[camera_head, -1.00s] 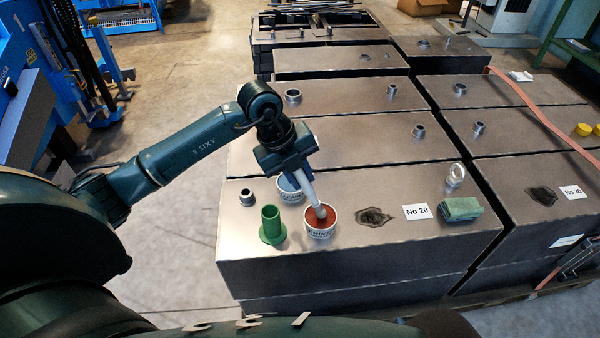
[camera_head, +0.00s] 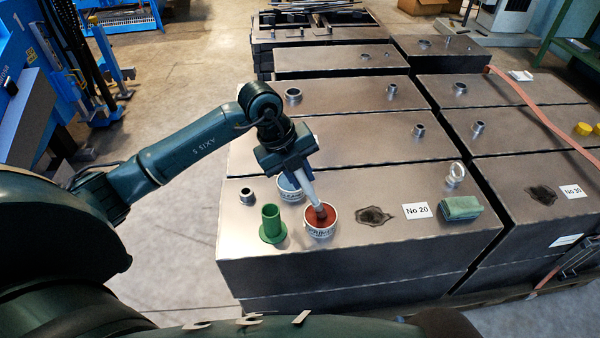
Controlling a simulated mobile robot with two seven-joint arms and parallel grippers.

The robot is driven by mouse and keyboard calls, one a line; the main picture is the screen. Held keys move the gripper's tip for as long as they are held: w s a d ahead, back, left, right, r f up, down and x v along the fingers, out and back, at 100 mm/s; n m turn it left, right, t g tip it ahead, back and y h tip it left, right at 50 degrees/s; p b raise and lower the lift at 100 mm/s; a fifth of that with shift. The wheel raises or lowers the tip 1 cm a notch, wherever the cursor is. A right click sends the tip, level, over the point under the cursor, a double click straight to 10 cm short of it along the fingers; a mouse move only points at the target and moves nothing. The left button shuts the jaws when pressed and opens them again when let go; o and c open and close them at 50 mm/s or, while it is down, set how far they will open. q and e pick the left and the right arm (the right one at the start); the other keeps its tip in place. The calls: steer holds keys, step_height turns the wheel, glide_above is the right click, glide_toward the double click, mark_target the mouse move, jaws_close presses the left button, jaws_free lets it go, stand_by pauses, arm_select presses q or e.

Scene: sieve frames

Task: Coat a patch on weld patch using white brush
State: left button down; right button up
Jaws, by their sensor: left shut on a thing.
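My left gripper (camera_head: 295,165) is shut on the white brush (camera_head: 308,187). The brush points down and its tip is in the tin of red primer (camera_head: 320,229). The bristles are partly hidden by the tin and the paint. A dark weld patch (camera_head: 374,216) lies on the metal box top to the right of the tin, beside the label "No 20" (camera_head: 417,210). Another dark weld patch (camera_head: 541,195) is by the label "No 30" (camera_head: 572,191) on the right box. My right gripper is not in view.
A green cup-like holder (camera_head: 271,225) stands left of the primer tin. A tin of blue paint (camera_head: 290,187) stands behind. Several short pipe stubs rise from the boxes.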

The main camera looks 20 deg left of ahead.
arm_select(q)
steer(key=shift+r+p, duration=2.95)
steer(key=shift+r, duration=0.5)
